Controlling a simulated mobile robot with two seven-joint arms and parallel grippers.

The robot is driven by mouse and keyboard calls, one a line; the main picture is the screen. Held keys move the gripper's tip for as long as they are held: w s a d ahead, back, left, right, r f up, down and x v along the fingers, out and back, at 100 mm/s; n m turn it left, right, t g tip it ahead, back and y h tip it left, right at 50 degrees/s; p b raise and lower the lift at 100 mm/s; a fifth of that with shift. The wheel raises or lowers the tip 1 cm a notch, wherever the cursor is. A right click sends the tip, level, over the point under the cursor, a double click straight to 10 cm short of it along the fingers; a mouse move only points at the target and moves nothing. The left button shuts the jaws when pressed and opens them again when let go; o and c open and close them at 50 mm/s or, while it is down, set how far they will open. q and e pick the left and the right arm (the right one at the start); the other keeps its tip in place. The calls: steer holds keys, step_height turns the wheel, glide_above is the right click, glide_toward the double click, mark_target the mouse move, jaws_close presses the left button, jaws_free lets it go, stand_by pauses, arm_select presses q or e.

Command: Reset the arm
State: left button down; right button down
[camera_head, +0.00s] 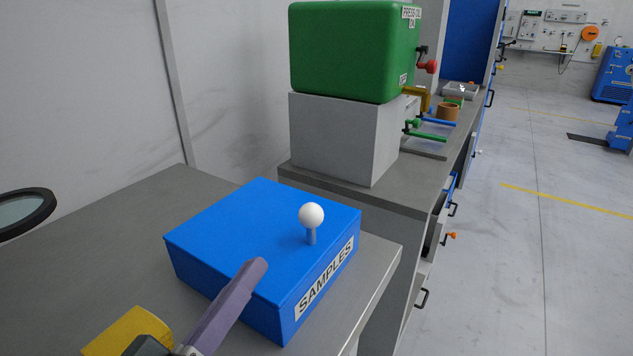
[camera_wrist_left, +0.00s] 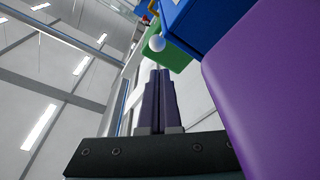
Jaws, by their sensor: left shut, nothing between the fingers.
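My left gripper (camera_head: 258,268) comes in from the lower left of the head view, its purple fingers closed together and empty. Its fingertips appear in front of a blue box labelled SAMPLES (camera_head: 225,232); I cannot tell whether they touch it. My right gripper is in neither view.
The box stands on a grey table (camera_head: 90,235). A green press machine (camera_head: 350,50) sits on a grey block (camera_head: 340,135) on a bench behind. A round dark-rimmed object (camera_head: 22,212) is at the left edge. Open floor (camera_head: 520,260) lies to the right.

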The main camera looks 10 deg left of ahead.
arm_select(q)
steer(key=s+a+r+m+g+y+p, duration=0.2)
steer(key=s+a+r+m+g+p, duration=0.15)
steer(key=s+r+g+p, duration=0.35)
steer(key=s+a+r+m+g+y+p, duration=0.35)
steer(key=s+g+p, duration=0.25)
steer(key=s+g, duration=0.4)
step_height(320, 180, up, 35)
steer(key=t+p, duration=0.1)
steer(key=p, duration=3.5)
steer(key=shift+s+t+h, duration=0.15)
steer(key=shift+t+h, duration=0.15)
steer(key=shift+h, duration=0.05)
steer(key=shift+d, duration=0.1)
